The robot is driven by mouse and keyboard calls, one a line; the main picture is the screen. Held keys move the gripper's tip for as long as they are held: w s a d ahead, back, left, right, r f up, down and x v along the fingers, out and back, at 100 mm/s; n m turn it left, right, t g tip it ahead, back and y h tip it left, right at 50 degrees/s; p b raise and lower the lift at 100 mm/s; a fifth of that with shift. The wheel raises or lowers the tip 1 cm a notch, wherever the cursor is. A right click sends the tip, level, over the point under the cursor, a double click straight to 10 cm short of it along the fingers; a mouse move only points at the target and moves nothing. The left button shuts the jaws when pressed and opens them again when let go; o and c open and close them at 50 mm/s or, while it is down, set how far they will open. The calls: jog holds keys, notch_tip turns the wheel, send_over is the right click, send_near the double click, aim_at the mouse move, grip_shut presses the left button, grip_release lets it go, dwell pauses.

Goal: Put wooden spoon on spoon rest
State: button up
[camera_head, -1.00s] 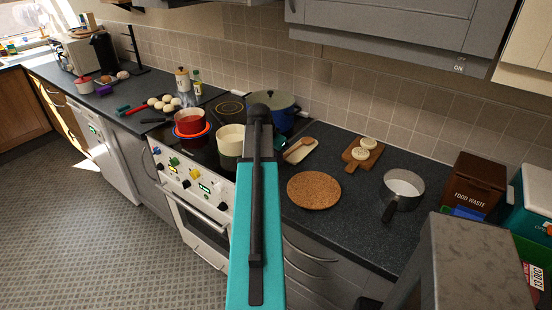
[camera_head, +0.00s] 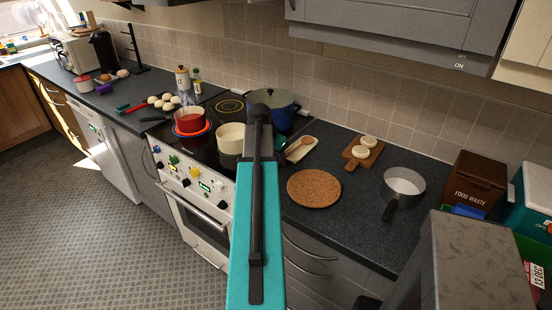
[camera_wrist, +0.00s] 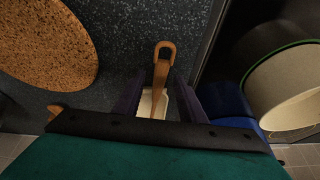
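The wooden spoon (camera_head: 306,141) lies over the cream spoon rest (camera_head: 303,154) on the dark worktop, right of the hob. In the wrist view the spoon's looped handle end (camera_wrist: 165,50) sticks out past the spoon rest (camera_wrist: 149,104) toward the counter's front. My gripper (camera_wrist: 160,92) is over the rest, with its two purple fingers apart on either side of the handle. Gaps show between handle and fingers. The spoon's bowl is hidden under my gripper in the wrist view. In the head view my arm mostly hides the gripper.
A round cork mat (camera_head: 314,188) lies in front of the rest. A blue pot (camera_head: 281,113) and a cream pot (camera_head: 230,139) stand close on the left. A wooden board (camera_head: 362,153) with two pale rounds and a saucepan (camera_head: 403,184) are to the right.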

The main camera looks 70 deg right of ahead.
jog(key=shift+a+r, duration=0.1)
jog(key=shift+r, duration=0.1)
jog(key=b+v, duration=0.3)
jog(key=v, duration=1)
jog(key=shift+r, duration=0.2)
jog(key=shift+a, duration=0.1)
dwell(0.4)
